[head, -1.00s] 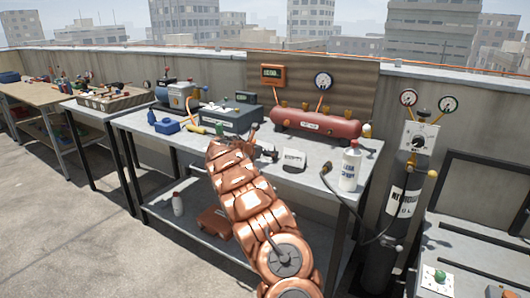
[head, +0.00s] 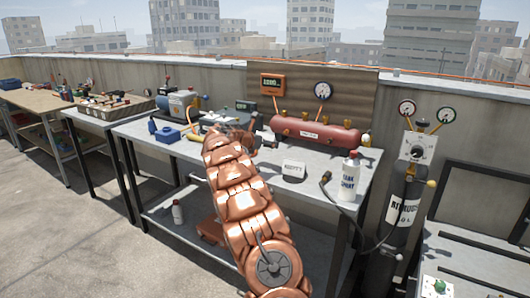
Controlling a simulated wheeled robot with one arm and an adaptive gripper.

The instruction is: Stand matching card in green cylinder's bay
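My gripper (head: 258,137) is at the end of my copper-coloured arm, over the back of the bench near a grey box. Its fingers are small and partly hidden by my arm, so I cannot tell whether they are open or hold anything. A tall dark cylinder with a white label (head: 401,212) stands right of the bench, with two gauges on top. No clearly green cylinder shows, and I cannot make out its bay.
A red horizontal tank (head: 315,133) lies at the back of the bench. A blue can (head: 168,134) is at left. A low grey stand (head: 480,262) with dark slots is at lower right.

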